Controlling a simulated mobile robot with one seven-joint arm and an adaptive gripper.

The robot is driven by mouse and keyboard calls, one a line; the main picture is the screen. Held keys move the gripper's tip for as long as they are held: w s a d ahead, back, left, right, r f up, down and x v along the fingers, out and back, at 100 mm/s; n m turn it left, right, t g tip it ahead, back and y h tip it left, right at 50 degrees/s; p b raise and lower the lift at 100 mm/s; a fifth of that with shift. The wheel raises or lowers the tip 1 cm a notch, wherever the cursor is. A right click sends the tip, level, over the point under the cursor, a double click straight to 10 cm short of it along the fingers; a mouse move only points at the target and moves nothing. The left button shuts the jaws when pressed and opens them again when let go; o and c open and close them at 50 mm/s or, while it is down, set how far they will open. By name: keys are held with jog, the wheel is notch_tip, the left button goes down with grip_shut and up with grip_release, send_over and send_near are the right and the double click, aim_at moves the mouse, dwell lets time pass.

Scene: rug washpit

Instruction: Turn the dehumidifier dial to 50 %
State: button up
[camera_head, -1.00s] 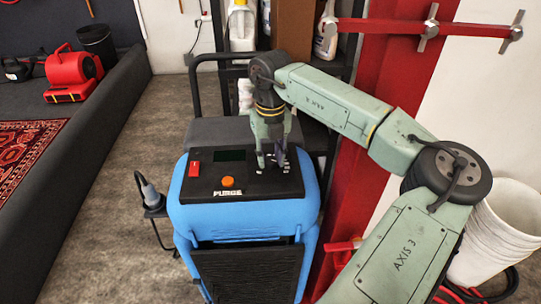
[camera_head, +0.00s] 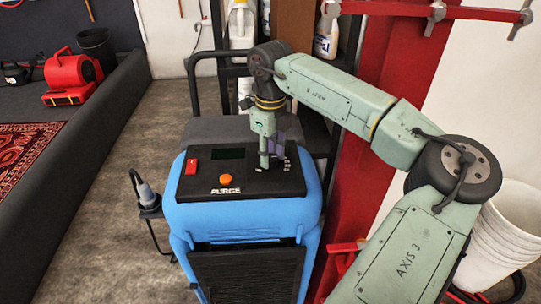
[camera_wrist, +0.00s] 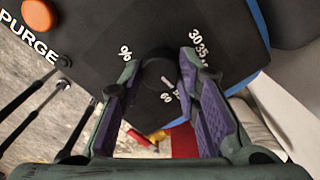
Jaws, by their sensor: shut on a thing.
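The blue dehumidifier (camera_head: 243,216) stands upright with a black top panel marked PURGE. Its round black dial (camera_wrist: 157,70) shows in the wrist view, between the two fingers of my gripper (camera_wrist: 160,72). My gripper is shut on the dial. A white line on the dial points down and to the right in that picture, toward the area by the 60 mark. The 30, 35 and % marks are readable; the marks between 35 and 60 are mostly hidden by the right finger. In the head view my gripper (camera_head: 272,160) covers the dial.
The panel also has an orange button (camera_head: 226,180), a red switch (camera_head: 191,167) and a dark display (camera_head: 229,154). A grey plug (camera_head: 147,193) stands to the left. A red post (camera_head: 362,180) and white buckets (camera_head: 497,235) are to the right.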

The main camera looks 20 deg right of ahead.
aim_at(270, 157)
jog(key=shift+n, duration=0.5)
jog(key=o, duration=1.2)
notch_tip(270, 157, up, 12)
jog(key=shift+r, duration=0.1)
